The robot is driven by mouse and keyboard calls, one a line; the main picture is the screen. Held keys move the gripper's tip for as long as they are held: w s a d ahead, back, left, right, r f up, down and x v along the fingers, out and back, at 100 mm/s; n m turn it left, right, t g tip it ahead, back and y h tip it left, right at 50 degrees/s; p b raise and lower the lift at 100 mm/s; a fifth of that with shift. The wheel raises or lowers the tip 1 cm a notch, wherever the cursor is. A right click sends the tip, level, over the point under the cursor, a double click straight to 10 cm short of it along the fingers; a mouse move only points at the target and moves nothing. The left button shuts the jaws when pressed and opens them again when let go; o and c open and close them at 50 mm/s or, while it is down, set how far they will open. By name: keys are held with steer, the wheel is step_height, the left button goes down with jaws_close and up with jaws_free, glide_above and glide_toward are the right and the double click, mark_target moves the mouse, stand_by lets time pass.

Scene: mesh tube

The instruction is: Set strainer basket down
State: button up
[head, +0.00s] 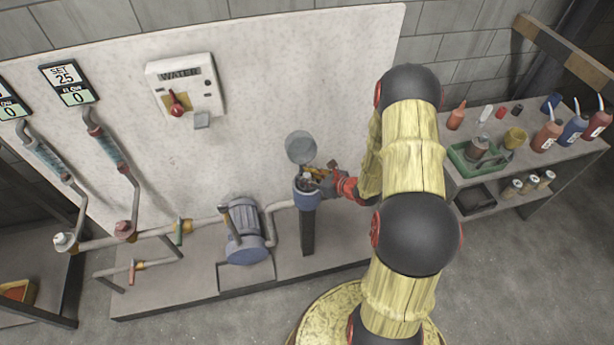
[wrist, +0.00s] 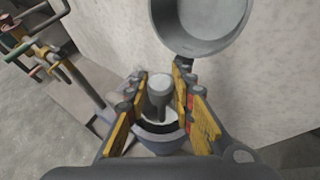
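My gripper (head: 322,180) is over the open top of a blue strainer housing (head: 307,198), which stands on a dark post in front of the wall panel. In the wrist view my gripper's two yellow-padded fingers (wrist: 160,90) stand apart on either side of a pale grey upright knob (wrist: 158,88). The knob rises from inside the round rim of the housing (wrist: 165,143). It looks like the handle of the strainer basket, whose body is hidden in the housing. I see no clear contact between fingers and knob.
A round grey lid (head: 301,147) stands open behind the housing. A blue pump (head: 245,235) and pipes are at its left.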

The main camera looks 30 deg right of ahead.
steer(key=o, duration=0.3)
steer(key=shift+o, duration=0.2)
steer(key=shift+r, duration=0.15)
